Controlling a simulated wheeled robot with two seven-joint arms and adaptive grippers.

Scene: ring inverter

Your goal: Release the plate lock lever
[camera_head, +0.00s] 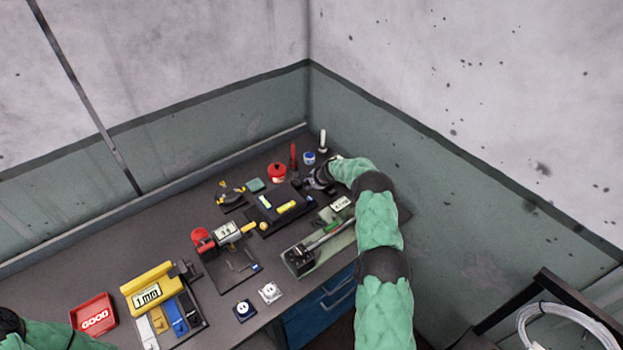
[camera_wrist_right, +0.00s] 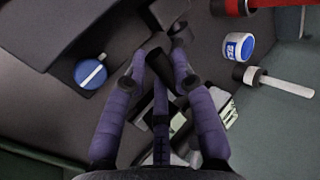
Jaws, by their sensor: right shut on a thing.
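My right gripper (camera_head: 318,180) is at the back right of the bench, beside the black device (camera_head: 268,216) with yellow parts. In the right wrist view its purple fingers (camera_wrist_right: 158,75) are closed around a slim black piece, which looks like the lever (camera_wrist_right: 160,88). The fingers hide much of it, and I cannot tell its exact angle. A blue round knob with a white bar (camera_wrist_right: 91,72) sits on the dark housing to the left. Only part of my left arm shows at the lower left of the head view; its gripper is out of view.
A red pot (camera_head: 277,172), a blue-and-white jar (camera_head: 309,158) and a white-handled tool (camera_head: 323,141) stand close behind the right gripper. A long grey-green fixture (camera_head: 318,246) lies under my right arm. A red tray (camera_head: 93,314) is at the front left. Walls close off the back and right.

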